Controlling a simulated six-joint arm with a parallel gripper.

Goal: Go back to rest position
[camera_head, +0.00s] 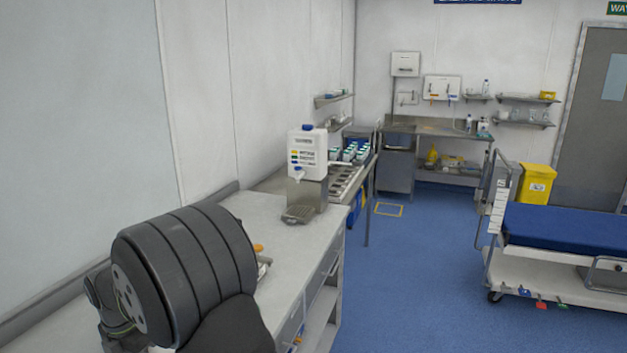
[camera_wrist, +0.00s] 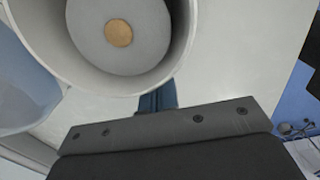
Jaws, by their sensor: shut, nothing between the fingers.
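My gripper (camera_wrist: 158,98) shows in the wrist view as a short dark blue tip beyond a grey plate with screws. It is shut and holds nothing. Just beyond the tip, a white round container (camera_wrist: 189,62) opens toward the camera, with a grey inside and a tan disc at its middle. I cannot tell whether the tip touches it. In the head view my dark arm fills the lower left, and my gripper is hidden there.
A white counter (camera_head: 262,215) runs along the left wall. A white dispenser (camera_head: 306,150) with a blue cap stands on a steel stand at its far end. A pale bluish see-through thing (camera_wrist: 22,90) is at the wrist view's left. Blue floor is open between counter and bed (camera_head: 565,228).

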